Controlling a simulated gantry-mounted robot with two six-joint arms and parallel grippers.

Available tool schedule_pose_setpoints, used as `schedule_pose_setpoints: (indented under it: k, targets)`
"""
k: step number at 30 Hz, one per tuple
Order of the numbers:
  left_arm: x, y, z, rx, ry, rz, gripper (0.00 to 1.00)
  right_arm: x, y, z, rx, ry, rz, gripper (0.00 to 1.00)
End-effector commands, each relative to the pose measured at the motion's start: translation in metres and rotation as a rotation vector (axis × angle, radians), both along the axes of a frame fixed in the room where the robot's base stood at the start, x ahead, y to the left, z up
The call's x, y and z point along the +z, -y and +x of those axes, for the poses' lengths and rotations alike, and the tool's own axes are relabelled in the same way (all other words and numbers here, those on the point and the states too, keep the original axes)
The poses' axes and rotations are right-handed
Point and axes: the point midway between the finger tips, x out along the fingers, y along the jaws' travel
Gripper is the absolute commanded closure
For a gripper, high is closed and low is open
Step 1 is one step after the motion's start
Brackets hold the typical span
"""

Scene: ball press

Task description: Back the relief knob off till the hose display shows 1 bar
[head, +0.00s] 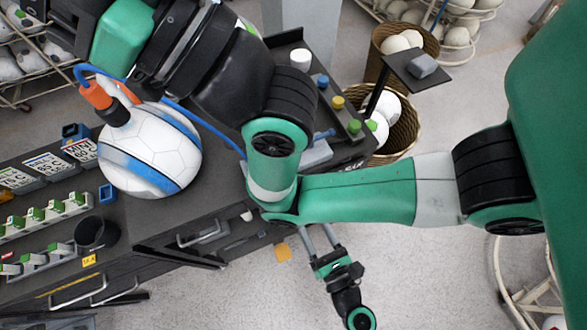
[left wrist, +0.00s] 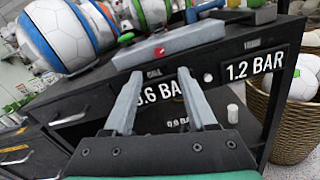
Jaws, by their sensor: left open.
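My left gripper (left wrist: 160,85) is open and empty, with its two grey fingers towards the dark front of the bench. In the head view the left gripper (head: 318,238) is just off the bench's right corner, its tips partly covered by a green arm link. A display (left wrist: 249,67) on the front reads 1.2 BAR; the small label above it is unreadable. Another display (left wrist: 163,91), marked CELL, ends in .6 BAR and shows between the fingers. A small white knob-like piece (left wrist: 208,77) is beside the right finger. I cannot tell which piece is the relief knob. My right gripper is not seen.
A blue and white ball (head: 150,150) sits on the bench, with an orange fitting (head: 96,95) and a blue hose (head: 190,117). Wicker baskets of balls (head: 397,125) stand right of the bench. Drawer handles (head: 200,233) jut from its front. Open floor lies in front.

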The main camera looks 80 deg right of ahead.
Motion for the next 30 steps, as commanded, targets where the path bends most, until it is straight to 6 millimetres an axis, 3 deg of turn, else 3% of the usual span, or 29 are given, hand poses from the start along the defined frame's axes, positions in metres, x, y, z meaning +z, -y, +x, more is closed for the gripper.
schedule_pose_setpoints:
  k: [13, 25, 30]
  targets:
    - [0.000, 0.074, 0.053, 0.002, 0.000, -0.005, 0.43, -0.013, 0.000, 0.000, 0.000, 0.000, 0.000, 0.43]
    - [0.001, 0.085, 0.061, 0.001, -0.001, -0.004, 0.43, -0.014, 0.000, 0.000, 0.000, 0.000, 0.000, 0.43]
    - [0.001, 0.084, 0.060, 0.001, -0.001, -0.004, 0.74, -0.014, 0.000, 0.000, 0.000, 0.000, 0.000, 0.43]
